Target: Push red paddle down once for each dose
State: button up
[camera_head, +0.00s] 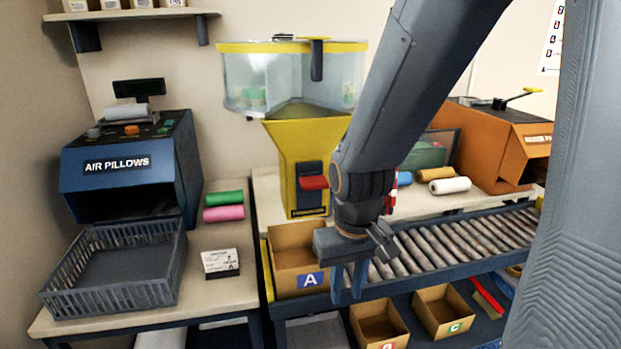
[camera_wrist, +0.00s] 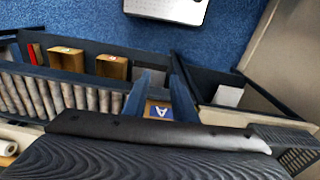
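The red paddle (camera_head: 314,183) sticks out from a dark slot on the front of the yellow dispenser (camera_head: 290,137), below its clear hopper (camera_head: 246,85). An open carton (camera_head: 298,248) with a blue "A" label stands under the spout; its label also shows between my fingers in the wrist view (camera_wrist: 160,112). My gripper (camera_head: 349,285) points down at the carton's right front, lower than the paddle and apart from it. Its fingers are spaced apart with nothing between them. Much of the carton's inside is hidden. A white card (camera_head: 220,263) reads "7" and "A".
A roller conveyor (camera_head: 450,245) runs right from the carton. Cartons (camera_head: 379,325) (camera_head: 443,311) stand on the shelf below. The blue air-pillow machine (camera_head: 130,165) and a grey basket (camera_head: 115,270) are at left. An orange machine (camera_head: 500,145) stands at right.

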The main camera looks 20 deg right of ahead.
grip_shut()
dwell(1.5)
